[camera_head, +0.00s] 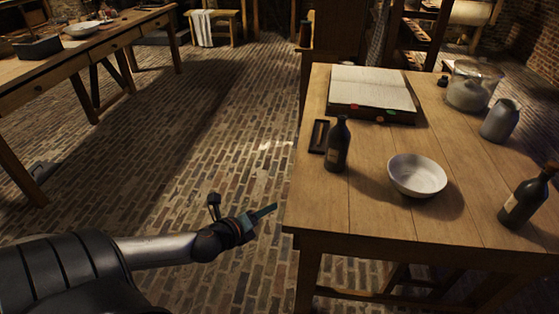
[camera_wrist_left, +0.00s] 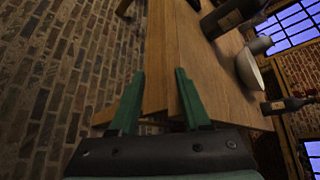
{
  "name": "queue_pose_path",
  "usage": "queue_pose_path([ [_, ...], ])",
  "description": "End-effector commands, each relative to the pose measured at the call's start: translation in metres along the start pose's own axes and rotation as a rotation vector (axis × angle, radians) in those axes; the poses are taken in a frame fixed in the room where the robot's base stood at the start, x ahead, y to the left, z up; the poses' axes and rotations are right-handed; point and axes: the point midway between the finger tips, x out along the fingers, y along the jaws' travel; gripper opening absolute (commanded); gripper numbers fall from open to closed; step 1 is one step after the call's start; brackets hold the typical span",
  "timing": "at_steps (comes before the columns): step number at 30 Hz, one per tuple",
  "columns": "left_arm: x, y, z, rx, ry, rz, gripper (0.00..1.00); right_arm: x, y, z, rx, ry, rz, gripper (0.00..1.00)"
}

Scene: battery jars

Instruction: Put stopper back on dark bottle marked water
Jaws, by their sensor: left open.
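A dark bottle (camera_head: 337,148) with a pale label stands upright near the left side of the wooden table; it also shows at the top of the left wrist view (camera_wrist_left: 228,17). A second dark bottle (camera_head: 524,199) with a label stands near the right edge; it shows in the left wrist view too (camera_wrist_left: 288,103). I cannot read either label. I cannot make out a stopper for certain. My left gripper (camera_head: 264,212) is open and empty, left of the table's front left corner, apart from both bottles. In the left wrist view its fingers (camera_wrist_left: 159,75) are spread. My right gripper is out of view.
A white bowl (camera_head: 417,175) stands between the bottles on the table (camera_head: 370,217). A small dark tray (camera_head: 319,136), an open book (camera_head: 371,92), a glass vessel (camera_head: 470,86) and a grey jug (camera_head: 500,121) stand further back. Brick floor lies open left of the table.

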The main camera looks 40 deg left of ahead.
Motion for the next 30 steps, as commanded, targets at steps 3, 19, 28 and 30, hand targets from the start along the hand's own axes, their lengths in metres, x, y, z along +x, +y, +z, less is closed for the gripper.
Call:
queue_pose_path([
  [3,-0.016,0.032,-0.040,-0.366,0.104,0.120,0.47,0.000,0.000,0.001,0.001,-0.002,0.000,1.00],
  [19,-0.083,0.057,-0.201,-1.562,0.220,0.526,0.47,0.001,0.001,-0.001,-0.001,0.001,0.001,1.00],
  [28,-0.090,0.002,-0.262,-1.903,0.238,0.533,0.47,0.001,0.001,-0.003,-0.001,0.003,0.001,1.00],
  [30,-0.094,-0.015,-0.267,-1.972,0.238,0.532,0.47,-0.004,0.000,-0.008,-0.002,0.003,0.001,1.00],
])
